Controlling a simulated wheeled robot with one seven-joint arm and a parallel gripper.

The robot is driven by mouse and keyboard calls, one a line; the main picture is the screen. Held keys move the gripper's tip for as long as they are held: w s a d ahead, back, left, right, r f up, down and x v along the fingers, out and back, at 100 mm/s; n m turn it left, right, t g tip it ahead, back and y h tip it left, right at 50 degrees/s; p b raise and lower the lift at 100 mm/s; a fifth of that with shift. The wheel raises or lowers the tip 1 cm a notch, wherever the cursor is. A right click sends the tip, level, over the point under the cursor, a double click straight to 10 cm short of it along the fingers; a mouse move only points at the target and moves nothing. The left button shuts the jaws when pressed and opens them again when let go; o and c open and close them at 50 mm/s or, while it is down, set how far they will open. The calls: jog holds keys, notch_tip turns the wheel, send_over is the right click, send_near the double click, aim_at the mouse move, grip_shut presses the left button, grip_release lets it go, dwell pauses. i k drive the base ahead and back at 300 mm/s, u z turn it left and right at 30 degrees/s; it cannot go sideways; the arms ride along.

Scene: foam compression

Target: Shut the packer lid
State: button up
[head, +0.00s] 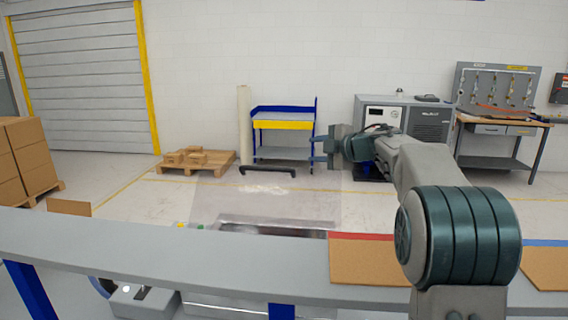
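The packer lid (228,200) is a clear, see-through panel standing raised behind the grey bench edge, with the floor showing through it. A black bar handle (268,170) runs along its upper edge. Part of the packer body (277,224) shows as a metal strip at the foot of the lid, mostly hidden by the bench. My gripper (318,149) is at the end of my arm, up and to the right of the handle, pointing left. It appears apart from the handle. Its fingers are too small to tell whether they are open.
The grey bench edge (180,250) crosses the front. Cardboard pieces (368,262) lie on it at right. Behind are a pallet with small boxes (195,160), a blue cart (284,124), a grey machine (425,121) and a workbench (510,120). Stacked cartons (22,160) stand at left.

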aim_at(243, 168)
jog(key=u, duration=0.8)
jog(key=k, duration=1.15)
jog(key=u, duration=1.25)
jog(key=i, duration=1.3)
jog(key=z, duration=1.35)
jog(key=i, duration=0.85)
jog(key=z, duration=0.9)
